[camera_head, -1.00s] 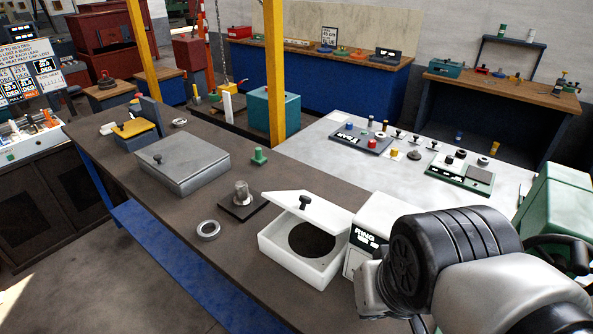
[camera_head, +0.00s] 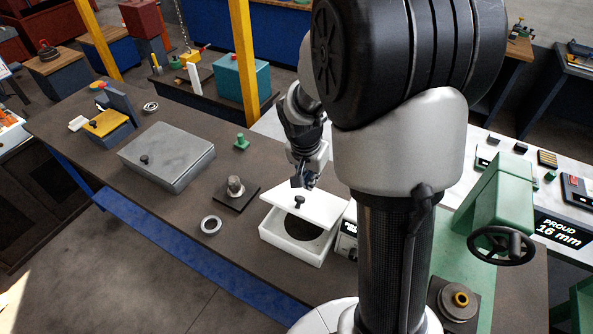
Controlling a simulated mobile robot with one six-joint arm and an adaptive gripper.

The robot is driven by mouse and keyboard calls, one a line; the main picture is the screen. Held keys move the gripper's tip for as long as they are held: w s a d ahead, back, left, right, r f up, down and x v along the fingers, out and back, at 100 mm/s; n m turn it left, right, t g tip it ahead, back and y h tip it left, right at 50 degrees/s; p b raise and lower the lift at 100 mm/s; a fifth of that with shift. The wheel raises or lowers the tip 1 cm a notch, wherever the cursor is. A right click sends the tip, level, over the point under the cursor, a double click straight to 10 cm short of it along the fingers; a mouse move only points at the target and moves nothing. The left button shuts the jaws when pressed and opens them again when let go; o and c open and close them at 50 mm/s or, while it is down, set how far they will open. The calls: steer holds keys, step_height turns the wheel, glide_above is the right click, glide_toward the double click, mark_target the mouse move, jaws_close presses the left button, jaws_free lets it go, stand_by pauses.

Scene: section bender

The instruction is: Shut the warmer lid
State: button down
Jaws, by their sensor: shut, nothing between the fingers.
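The warmer is a white box (camera_head: 278,240) on the dark bench, with a dark round opening inside. Its white lid (camera_head: 325,208) stands tilted open over the back part of the box and has a black knob (camera_head: 299,201). My gripper (camera_head: 303,184) is just behind and above the lid, near its back edge. Its fingers are small and dark, and I cannot tell whether they touch the lid. Nothing shows between them. My arm hides part of the area right of the warmer.
A small ring-warmer control box (camera_head: 346,240) adjoins the warmer on the right. A metal ring (camera_head: 211,225) and a dark plate with a metal cylinder (camera_head: 235,188) lie to the left. A grey lidded box (camera_head: 167,155) is farther left. A green machine with handwheel (camera_head: 503,245) stands right.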

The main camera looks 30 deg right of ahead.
glide_above(310, 212)
steer(key=x, duration=0.5)
steer(key=s+a+x, duration=0.1)
steer(key=x, duration=0.2)
steer(key=shift+d+f, duration=0.1)
steer(key=shift+f, duration=0.4)
steer(key=shift+s+a+f+b, duration=0.2)
steer(key=shift+a+f, duration=0.1)
steer(key=shift+f, duration=0.25)
steer(key=shift+s+a+f+b, duration=0.1)
steer(key=shift+a+f+b, duration=0.15)
steer(key=shift+f, duration=0.3)
steer(key=shift+s+a+f, duration=0.2)
steer(key=shift+a+f, duration=0.2)
steer(key=shift+f, duration=0.1)
